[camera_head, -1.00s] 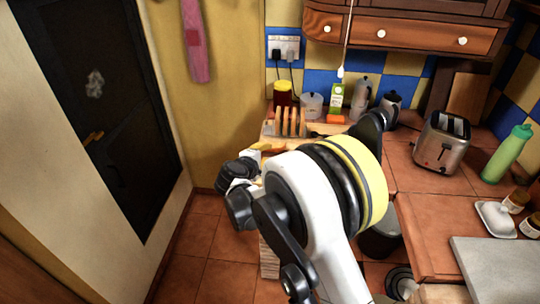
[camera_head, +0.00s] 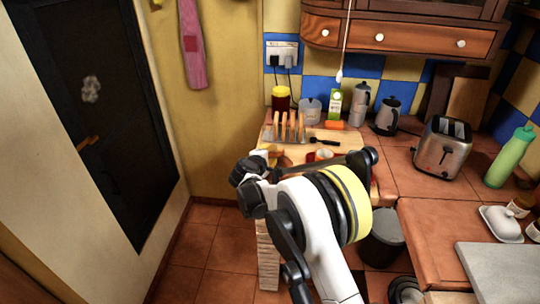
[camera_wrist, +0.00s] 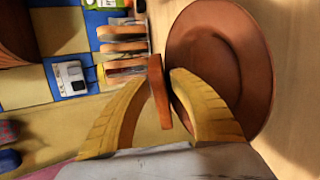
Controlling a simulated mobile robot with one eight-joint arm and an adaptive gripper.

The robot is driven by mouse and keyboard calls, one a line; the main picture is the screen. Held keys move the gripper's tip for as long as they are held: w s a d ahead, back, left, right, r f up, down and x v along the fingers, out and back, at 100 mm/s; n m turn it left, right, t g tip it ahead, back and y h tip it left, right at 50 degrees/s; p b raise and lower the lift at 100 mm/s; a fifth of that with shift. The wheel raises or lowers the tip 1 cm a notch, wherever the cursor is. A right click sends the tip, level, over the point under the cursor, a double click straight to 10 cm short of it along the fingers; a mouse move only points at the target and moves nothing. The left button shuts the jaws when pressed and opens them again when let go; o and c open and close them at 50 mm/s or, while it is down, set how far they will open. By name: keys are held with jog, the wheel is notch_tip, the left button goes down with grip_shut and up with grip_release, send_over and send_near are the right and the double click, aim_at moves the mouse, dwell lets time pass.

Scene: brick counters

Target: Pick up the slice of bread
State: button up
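A slice of bread (camera_wrist: 158,92), brown and seen nearly edge-on, stands between the two yellow fingers of my gripper (camera_wrist: 160,85) in the wrist view. The fingertips look closed on its two faces. A round brown plate (camera_wrist: 235,50) lies just beyond the slice and right finger; I cannot tell whether the slice touches it. In the head view my gripper (camera_head: 268,158) is over the left part of the wooden-topped counter, and my arm hides much of the area around it.
A toast rack (camera_head: 290,128) with several slices stands behind my gripper. A jar (camera_head: 281,98), a canister (camera_head: 310,111) and a green-white carton (camera_head: 334,103) stand against the wall. A toaster (camera_head: 443,148) and a green bottle (camera_head: 509,157) are on the right.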

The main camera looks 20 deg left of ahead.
aim_at(272, 152)
jog(key=shift+r, duration=0.1)
grip_shut()
jog(key=shift+s, duration=0.1)
jog(key=shift+r, duration=0.3)
notch_tip(272, 152, up, 4)
jog(key=shift+f+p, duration=0.2)
jog(key=shift+p, duration=0.75)
jog(key=s+d+r+p, duration=0.3)
jog(key=s+d+r, duration=0.3)
jog(key=d, duration=0.3)
jog(key=shift+s+d+r, duration=0.2)
jog(key=shift+d+r, duration=0.2)
